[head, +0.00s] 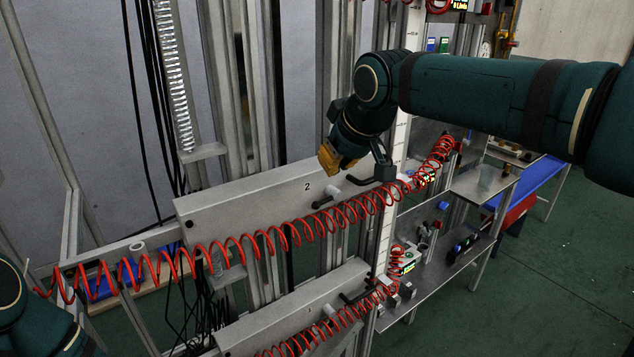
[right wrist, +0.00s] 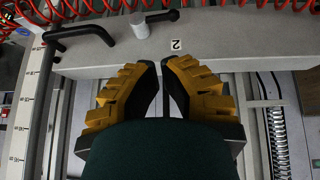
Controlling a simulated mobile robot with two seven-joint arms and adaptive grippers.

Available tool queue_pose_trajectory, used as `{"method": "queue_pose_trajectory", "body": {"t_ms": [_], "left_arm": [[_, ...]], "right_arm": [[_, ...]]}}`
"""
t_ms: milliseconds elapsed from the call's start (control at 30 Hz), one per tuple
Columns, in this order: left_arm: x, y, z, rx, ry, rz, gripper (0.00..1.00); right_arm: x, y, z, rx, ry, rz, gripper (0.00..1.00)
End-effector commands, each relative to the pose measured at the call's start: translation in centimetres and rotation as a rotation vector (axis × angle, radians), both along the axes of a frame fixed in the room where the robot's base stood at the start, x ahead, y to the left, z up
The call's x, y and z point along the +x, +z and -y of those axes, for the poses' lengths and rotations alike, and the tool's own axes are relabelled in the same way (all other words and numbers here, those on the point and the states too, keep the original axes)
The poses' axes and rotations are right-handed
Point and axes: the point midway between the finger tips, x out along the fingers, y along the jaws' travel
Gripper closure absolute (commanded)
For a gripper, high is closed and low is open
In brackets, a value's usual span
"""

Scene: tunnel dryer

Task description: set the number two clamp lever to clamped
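The number 2 label (head: 307,187) is on the front face of a grey beam, and it also shows in the right wrist view (right wrist: 176,44). Beside it is the clamp lever (head: 322,202), a short black arm with a rounded end at a pale round hub (head: 333,192). The lever also shows at the top of the right wrist view (right wrist: 162,16). My right gripper (head: 336,163) hangs just above the label and lever, apart from the lever. Its yellow fingers (right wrist: 158,64) are close together with a narrow gap and nothing between them. My left gripper is out of view.
A bent black handle (head: 360,180) stands right of the lever, close to my gripper. A red coiled hose (head: 290,236) runs across in front of the beam. A lower beam (head: 290,312) has a similar lever. Metal shelves (head: 440,270) stand at right.

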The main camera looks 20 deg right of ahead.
Motion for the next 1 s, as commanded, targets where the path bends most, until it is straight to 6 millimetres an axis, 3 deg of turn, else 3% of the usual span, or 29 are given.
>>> {"method": "queue_pose_trajectory", "body": {"t_ms": [367, 800, 1000], "left_arm": [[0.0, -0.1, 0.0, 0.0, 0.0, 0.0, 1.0], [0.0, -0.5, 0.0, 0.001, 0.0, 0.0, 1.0], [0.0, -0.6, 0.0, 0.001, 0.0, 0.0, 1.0]], "right_arm": [[0.3, -0.6, -0.1, 0.0, 0.0, -0.003, 1.0], [4.1, -6.4, -1.0, 0.0, -0.001, -0.003, 1.0], [5.2, -8.0, -1.2, 0.001, 0.0, -0.001, 1.0]]}}
